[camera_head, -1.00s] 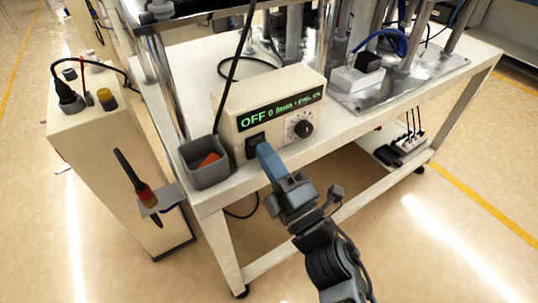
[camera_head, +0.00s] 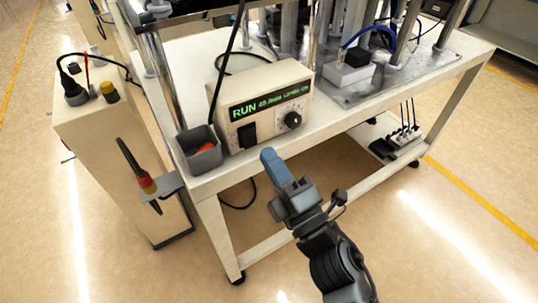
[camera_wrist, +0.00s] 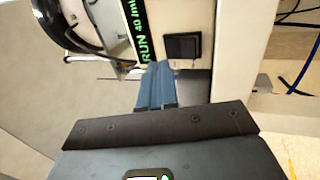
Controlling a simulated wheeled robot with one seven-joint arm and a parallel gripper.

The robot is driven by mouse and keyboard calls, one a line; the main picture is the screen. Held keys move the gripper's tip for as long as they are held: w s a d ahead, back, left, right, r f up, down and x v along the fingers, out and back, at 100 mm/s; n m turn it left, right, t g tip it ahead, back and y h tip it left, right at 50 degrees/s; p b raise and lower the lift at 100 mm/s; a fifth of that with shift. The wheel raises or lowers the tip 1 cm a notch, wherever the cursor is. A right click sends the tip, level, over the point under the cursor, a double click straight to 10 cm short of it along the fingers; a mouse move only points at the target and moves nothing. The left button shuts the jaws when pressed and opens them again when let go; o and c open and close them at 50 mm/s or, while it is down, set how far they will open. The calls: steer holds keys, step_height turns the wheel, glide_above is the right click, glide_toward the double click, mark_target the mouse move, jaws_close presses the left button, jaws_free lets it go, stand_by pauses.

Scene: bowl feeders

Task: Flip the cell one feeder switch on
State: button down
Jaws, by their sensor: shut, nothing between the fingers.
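The feeder controller (camera_head: 262,88) is a cream box on the front of the white table, its green display (camera_head: 270,103) reading RUN. Its black rocker switch (camera_head: 247,135) is at the lower left of the front face, left of a round dial (camera_head: 292,120). The switch also shows in the wrist view (camera_wrist: 182,47), uncovered. My gripper (camera_head: 268,155) has blue fingers closed together and empty. The fingertips are in front of the controller, a little right of and below the switch, apart from it. In the wrist view the fingers (camera_wrist: 156,85) point toward the controller's face.
A grey bin (camera_head: 203,150) with orange pieces stands left of the controller. A cream cabinet (camera_head: 120,150) with a red-and-black tool in a holder stands further left. A white block (camera_head: 348,75) sits on the metal plate behind right.

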steer(key=s+d, duration=0.5)
steer(key=s, duration=0.2)
steer(key=shift+r, duration=0.15)
steer(key=shift+s, duration=0.1)
stand_by(0.3)
steer(key=s+d+r+m+g+h+p, duration=0.1)
steer(key=s+d+m+h, duration=0.5)
steer(key=s+m, duration=0.6)
steer(key=s+d+r+m+g+h+p, duration=0.2)
steer(key=s+d+r+m+h+p, duration=0.2)
steer(key=s+d+m, duration=0.7)
steer(key=s+m+h, duration=0.1)
steer(key=s+h, duration=0.1)
steer(key=s, duration=0.4)
steer(key=shift+s+d+r+m, duration=0.2)
steer(key=shift+m, duration=0.2)
